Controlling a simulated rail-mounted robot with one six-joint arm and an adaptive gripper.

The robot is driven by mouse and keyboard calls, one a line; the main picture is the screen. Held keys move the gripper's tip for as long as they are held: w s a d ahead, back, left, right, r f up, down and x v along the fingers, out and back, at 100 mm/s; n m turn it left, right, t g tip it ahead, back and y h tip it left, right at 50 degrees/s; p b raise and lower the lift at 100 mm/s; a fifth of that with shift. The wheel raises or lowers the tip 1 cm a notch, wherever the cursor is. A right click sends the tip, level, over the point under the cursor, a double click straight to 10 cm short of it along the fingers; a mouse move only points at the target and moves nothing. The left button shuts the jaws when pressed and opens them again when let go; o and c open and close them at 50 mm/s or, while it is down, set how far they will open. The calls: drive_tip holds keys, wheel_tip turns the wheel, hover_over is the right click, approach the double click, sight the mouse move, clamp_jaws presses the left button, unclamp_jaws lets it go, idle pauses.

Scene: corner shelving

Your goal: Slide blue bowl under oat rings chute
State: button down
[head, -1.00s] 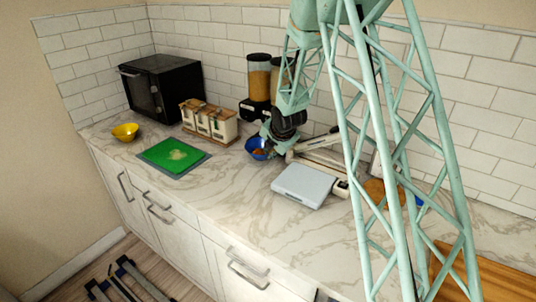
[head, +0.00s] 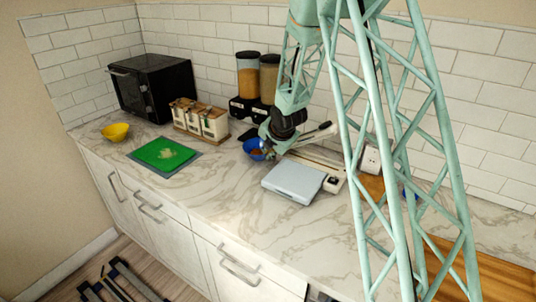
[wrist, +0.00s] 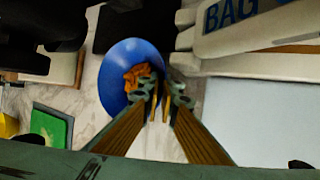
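The blue bowl (head: 250,147) stands on the marble counter, left of the pale scale-like slab, with orange-brown contents inside. It also shows in the wrist view (wrist: 112,72). My gripper (wrist: 165,90) is at the bowl's right side: one finger overlaps the bowl's inside, the other is just outside its rim. A narrow gap shows between the tips; whether they press the rim is unclear. Two dispensers stand behind against the tiles, one with orange contents (head: 248,75) and one with tan contents (head: 268,78). Their chute outlets and labels are not readable; my arm partly covers the right one.
The pale slab (head: 293,182) and a long bag-sealer-like device (head: 318,160) lie right of the bowl. White canisters (head: 200,120), a green board (head: 163,153), a yellow bowl (head: 115,132) and a black microwave (head: 155,85) are left. The front counter is clear.

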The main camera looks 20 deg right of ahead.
drive_tip(key=c, duration=2.9)
unclamp_jaws()
drive_tip(key=shift+o, duration=0.2)
drive_tip(key=v, duration=1.2)
drive_tip(key=shift+r, duration=0.1)
